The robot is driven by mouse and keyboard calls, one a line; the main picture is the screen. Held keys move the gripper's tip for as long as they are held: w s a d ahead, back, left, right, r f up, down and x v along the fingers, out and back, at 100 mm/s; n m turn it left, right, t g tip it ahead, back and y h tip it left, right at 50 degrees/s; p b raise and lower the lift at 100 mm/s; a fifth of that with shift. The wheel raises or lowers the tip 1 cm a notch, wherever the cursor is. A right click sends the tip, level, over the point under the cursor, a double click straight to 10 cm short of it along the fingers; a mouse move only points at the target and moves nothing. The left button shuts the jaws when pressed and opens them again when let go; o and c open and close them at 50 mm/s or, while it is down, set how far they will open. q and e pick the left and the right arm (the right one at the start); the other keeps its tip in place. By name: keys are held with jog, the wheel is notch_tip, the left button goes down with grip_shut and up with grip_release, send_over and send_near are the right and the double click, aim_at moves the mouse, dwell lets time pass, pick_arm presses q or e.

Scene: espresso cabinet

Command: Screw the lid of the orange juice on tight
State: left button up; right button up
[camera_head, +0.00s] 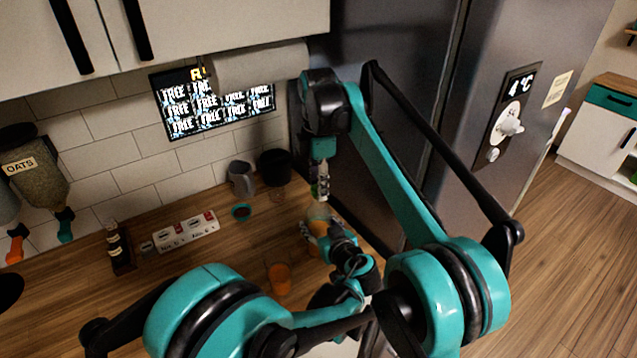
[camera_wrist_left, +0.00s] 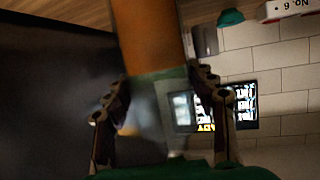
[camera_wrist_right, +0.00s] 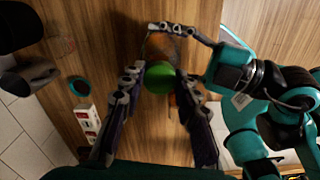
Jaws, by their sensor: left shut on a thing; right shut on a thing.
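The orange juice bottle (camera_head: 317,222) stands upright on the wooden counter and also fills the middle of the left wrist view (camera_wrist_left: 150,35). My left gripper (camera_head: 337,240) is shut around the bottle from the side; its fingers (camera_wrist_left: 163,108) lie on both sides of it. The green lid (camera_wrist_right: 160,77) sits between the fingertips of my right gripper (camera_wrist_right: 160,80), which is shut on it. In the head view, the right gripper (camera_head: 321,188) points down directly above the bottle. Its fingers hide the lid there, and I cannot tell how the lid meets the bottle's neck.
A glass of orange juice (camera_head: 278,278) stands to the left of the bottle. A grey mug (camera_head: 242,179), a dark container (camera_head: 275,166) and a small teal bowl (camera_head: 241,212) are behind. The fridge (camera_head: 405,110) stands close behind.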

jog(key=shift+f, duration=0.15)
jog(key=shift+f, duration=0.75)
jog(key=shift+f, duration=0.6)
dwell(0.3)
pick_arm(q)
grip_shut()
